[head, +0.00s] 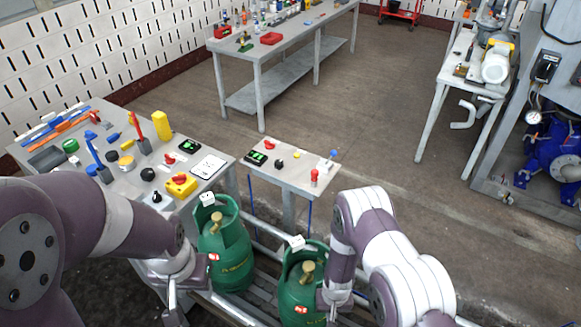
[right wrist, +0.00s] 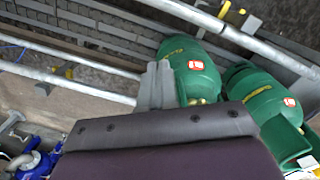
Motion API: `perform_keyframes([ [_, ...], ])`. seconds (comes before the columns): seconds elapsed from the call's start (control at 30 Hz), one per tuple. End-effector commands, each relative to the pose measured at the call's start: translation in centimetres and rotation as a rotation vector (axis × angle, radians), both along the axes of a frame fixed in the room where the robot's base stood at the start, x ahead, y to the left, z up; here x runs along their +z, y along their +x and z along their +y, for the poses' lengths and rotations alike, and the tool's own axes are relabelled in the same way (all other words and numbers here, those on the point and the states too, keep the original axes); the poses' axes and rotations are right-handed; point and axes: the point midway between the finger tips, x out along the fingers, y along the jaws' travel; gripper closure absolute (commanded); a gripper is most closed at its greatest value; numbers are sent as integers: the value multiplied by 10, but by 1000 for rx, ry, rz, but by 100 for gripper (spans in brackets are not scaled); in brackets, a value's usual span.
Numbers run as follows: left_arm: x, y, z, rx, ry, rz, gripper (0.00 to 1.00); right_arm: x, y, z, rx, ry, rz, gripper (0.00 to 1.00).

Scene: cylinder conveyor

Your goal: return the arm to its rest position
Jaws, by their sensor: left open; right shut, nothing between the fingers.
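My left gripper (head: 173,298) is in the lower left of the head view, pointing down, with its fingers apart and nothing visible between them. It is just left of a green gas cylinder (head: 226,250) with a brass valve. A second green cylinder (head: 298,282) stands to the right, partly hidden by my right arm. My right gripper shows in the right wrist view (right wrist: 158,82) with its fingers together and empty. A green cylinder (right wrist: 190,62) shows just beyond those fingers, and another (right wrist: 262,92) to its right. I cannot tell if the fingers touch the cylinder.
Conveyor rails (head: 238,312) run beside the cylinders. A cluttered tool table (head: 110,185) is at left, and a small control table (head: 290,172) stands behind the cylinders. A blue pump (head: 548,155) is at right. The floor (head: 400,120) in the middle is clear.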

Motion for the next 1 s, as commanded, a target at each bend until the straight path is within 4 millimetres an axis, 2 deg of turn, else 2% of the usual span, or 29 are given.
perform_keyframes([
  [0.07, 0, 0, 0, 0, 0, -1, 57, 1, -19, -3, 13, -6, 53, 100],
  [0.17, -1, 0, 0, 0, 0, -1, 57, 15, -39, -6, 35, -9, 120, 100],
  [0.37, -19, 0, 0, 0, 0, -1, 57, 71, -56, -16, 71, -4, 184, 100],
  [0.5, -37, 0, 0, 0, 0, -1, 57, 116, -64, -26, 87, 3, 182, 100],
  [0.7, -73, 0, 0, 0, 0, -1, 57, 178, -88, -47, 92, 6, 101, 100],
  [0.8, -93, 0, 0, 0, 0, -1, 57, 202, -100, -58, 79, 4, 6, 100],
  [0.87, -101, 1, 0, 0, 0, -1, 57, 212, -100, -63, 67, 3, -60, 100],
  [1.0, -109, 1, 0, 0, 0, -1, 57, 229, -90, -68, 41, 3, -165, 100],
])
